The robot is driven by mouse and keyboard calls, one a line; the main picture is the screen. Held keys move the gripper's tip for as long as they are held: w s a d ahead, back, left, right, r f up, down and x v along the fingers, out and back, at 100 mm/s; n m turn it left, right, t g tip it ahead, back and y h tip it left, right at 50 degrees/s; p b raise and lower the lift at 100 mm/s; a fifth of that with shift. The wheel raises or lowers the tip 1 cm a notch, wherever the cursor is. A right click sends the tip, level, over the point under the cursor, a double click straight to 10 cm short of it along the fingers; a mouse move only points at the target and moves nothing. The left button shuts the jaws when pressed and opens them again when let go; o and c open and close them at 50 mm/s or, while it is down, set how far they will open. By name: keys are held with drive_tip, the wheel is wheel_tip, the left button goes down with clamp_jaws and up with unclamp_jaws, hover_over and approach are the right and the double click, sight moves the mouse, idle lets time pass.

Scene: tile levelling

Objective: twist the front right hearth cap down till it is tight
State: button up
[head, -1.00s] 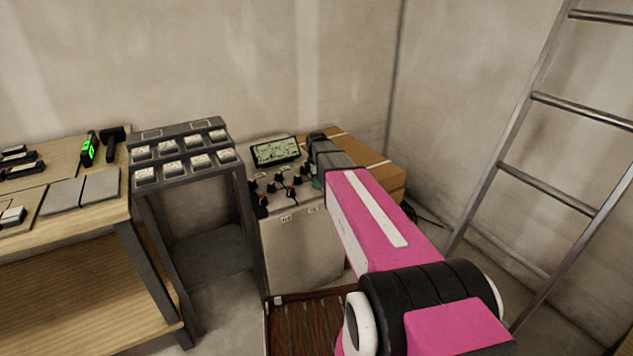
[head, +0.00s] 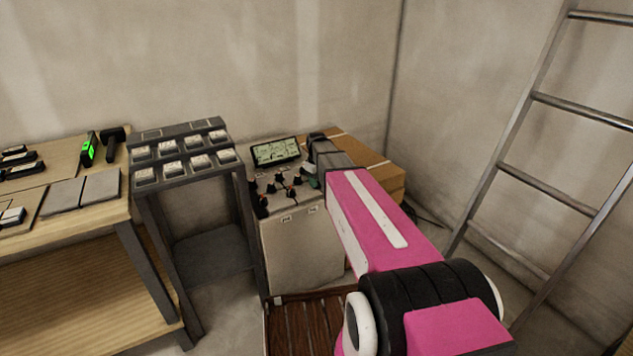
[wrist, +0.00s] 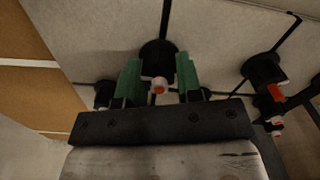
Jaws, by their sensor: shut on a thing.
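The hearth (head: 302,245) is a pale block with light tiles on top, and several black caps (head: 278,180) with orange marks stand along its joints. My gripper (wrist: 158,78) has green fingers closed on either side of one black cap (wrist: 158,50) with a white stem and an orange tip. This cap sits at a dark tile joint. In the head view my gripper (head: 316,182) is at the right part of the hearth top, and my arm hides the held cap. Another cap (wrist: 262,68) stands to the right in the wrist view. Whether the held cap is tight cannot be seen.
A screen panel (head: 275,152) stands at the hearth's back. A cardboard box (head: 368,165) lies behind my arm. A grey rack (head: 180,133) with white pieces stands left, beside a wooden bench (head: 85,240). A ladder (head: 540,175) leans at the right.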

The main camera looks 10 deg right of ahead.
drive_tip(key=m, duration=0.7)
drive_tip(key=shift+d, duration=0.1)
drive_tip(key=m, duration=0.7)
drive_tip(key=shift+m, duration=0.3)
drive_tip(key=m, duration=0.3)
drive_tip(key=shift+d+m, duration=0.1)
drive_tip(key=shift+m, duration=0.2)
drive_tip(key=m, duration=0.3)
drive_tip(key=shift+m, duration=0.4)
drive_tip(key=m, duration=0.3)
drive_tip(key=shift+s+m, duration=0.1)
drive_tip(key=shift+m, duration=2)
